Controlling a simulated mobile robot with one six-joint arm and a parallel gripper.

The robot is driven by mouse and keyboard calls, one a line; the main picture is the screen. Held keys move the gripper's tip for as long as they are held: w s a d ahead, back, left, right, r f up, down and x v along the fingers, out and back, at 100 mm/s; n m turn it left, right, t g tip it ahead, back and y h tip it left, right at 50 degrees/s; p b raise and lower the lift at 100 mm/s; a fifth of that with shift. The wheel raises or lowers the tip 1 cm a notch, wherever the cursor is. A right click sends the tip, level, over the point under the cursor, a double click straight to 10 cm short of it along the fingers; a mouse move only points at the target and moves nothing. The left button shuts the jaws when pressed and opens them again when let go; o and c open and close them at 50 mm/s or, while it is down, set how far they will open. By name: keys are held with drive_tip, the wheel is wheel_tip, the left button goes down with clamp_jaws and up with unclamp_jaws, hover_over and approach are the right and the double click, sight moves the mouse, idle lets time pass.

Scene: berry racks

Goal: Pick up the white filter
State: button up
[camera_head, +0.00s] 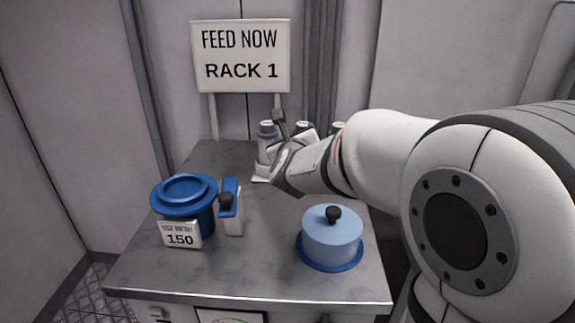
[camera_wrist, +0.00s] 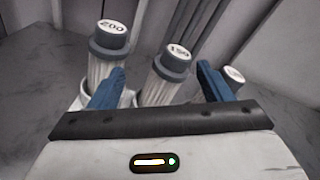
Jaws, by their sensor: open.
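Several white pleated filters with grey caps stand in a row at the back of the table. In the wrist view, one is marked 200 (camera_wrist: 106,68) and one is marked 150 (camera_wrist: 168,72). A third cap (camera_wrist: 234,75) shows at the right, its label unreadable. In the head view, the left filter (camera_head: 266,148) shows best; the others are partly behind my arm. My gripper (camera_wrist: 160,78) is open, its two blue fingers apart. The 150 filter appears between them, the 200 filter beside the left finger. I cannot tell whether a finger touches a filter.
A blue open-topped housing (camera_head: 186,194) with a 150 card (camera_head: 181,235) stands at front left. Beside it is a small blue and white block with a black knob (camera_head: 231,207). A light-blue lid (camera_head: 332,240) sits front right. A sign reading FEED NOW RACK 1 (camera_head: 240,56) stands behind.

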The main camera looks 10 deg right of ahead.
drive_tip(key=w+d+f+m+h+b, duration=0.1)
drive_tip(key=w+m, duration=0.1)
drive_tip(key=w, duration=0.1)
drive_tip(key=w+d+f+m+h+b, duration=0.1)
drive_tip(key=w+d+m, duration=0.1)
drive_tip(key=w, duration=0.1)
drive_tip(key=w+d+f+m+h+b, duration=0.1)
drive_tip(key=w+f+m+b, duration=0.1)
drive_tip(key=w+m, duration=0.1)
drive_tip(key=shift+w+d+f+t, duration=0.1)
drive_tip(key=shift+d+t, duration=0.15)
drive_tip(key=shift+t, duration=0.15)
drive_tip(key=c, duration=1)
drive_tip(key=shift+o, duration=0.2)
wheel_tip(320, 180, up, 10)
drive_tip(key=p, duration=0.3)
